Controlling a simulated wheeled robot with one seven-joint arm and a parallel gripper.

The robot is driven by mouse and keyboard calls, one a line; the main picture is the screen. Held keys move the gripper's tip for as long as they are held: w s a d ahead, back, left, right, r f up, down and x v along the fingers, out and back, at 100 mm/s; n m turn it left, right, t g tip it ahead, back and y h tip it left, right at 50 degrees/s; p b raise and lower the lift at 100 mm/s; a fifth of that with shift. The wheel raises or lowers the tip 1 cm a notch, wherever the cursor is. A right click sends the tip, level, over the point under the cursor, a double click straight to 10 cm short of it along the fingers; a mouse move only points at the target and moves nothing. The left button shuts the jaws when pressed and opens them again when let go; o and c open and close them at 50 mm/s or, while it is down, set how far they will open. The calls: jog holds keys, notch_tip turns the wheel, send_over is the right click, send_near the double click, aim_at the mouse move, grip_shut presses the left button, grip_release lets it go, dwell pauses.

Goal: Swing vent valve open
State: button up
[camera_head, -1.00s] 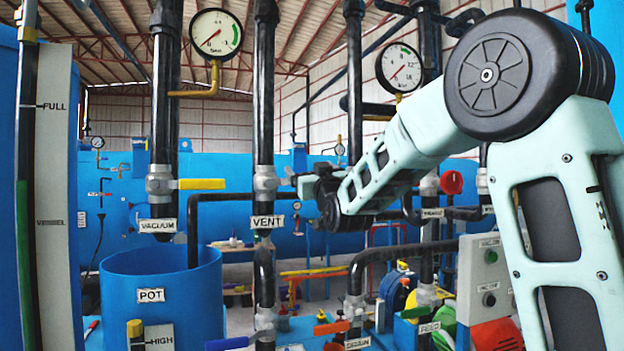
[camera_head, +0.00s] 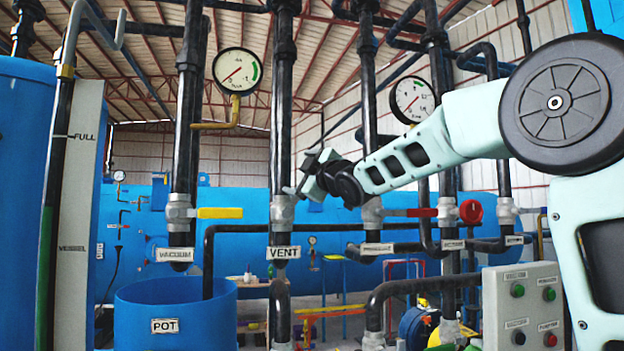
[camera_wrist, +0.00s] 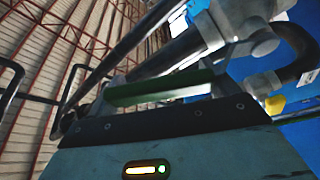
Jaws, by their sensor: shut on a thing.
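The vent valve (camera_head: 283,211) is a grey metal body on the dark vertical pipe above the VENT label (camera_head: 283,252). My gripper (camera_head: 300,182) is just above and right of the valve body. In the wrist view a green handle (camera_wrist: 160,92) lies across between the fingers of my gripper (camera_wrist: 165,86), which is shut on it. The grey valve body (camera_wrist: 240,22) shows beyond it, at the upper right. In the head view the gripper hides most of the handle.
The vacuum valve with a yellow handle (camera_head: 220,213) is to the left. A valve with a red handle (camera_head: 422,213) is to the right. Two gauges (camera_head: 238,70) hang above. A blue pot (camera_head: 150,300) and a button panel (camera_head: 520,305) stand lower. Pipes run close around my arm.

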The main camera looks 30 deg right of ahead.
jog(key=n, duration=0.1)
jog(key=a+n+p, duration=0.1)
jog(key=a+r+n+g, duration=0.1)
jog(key=shift+w+a+y, duration=0.2)
jog(key=shift+w+y, duration=0.1)
jog(key=shift+w, duration=0.05)
jog(key=shift+w+a+f+n+g+p, duration=0.1)
jog(key=shift+w+a+n+g+p, duration=0.15)
jog(key=shift+a+n+g+p, duration=0.45)
jog(key=shift+w+a+f+n+p, duration=0.15)
jog(key=shift+a+n+p, duration=0.2)
jog(key=shift+a+n, duration=0.45)
jog(key=o, duration=1.1)
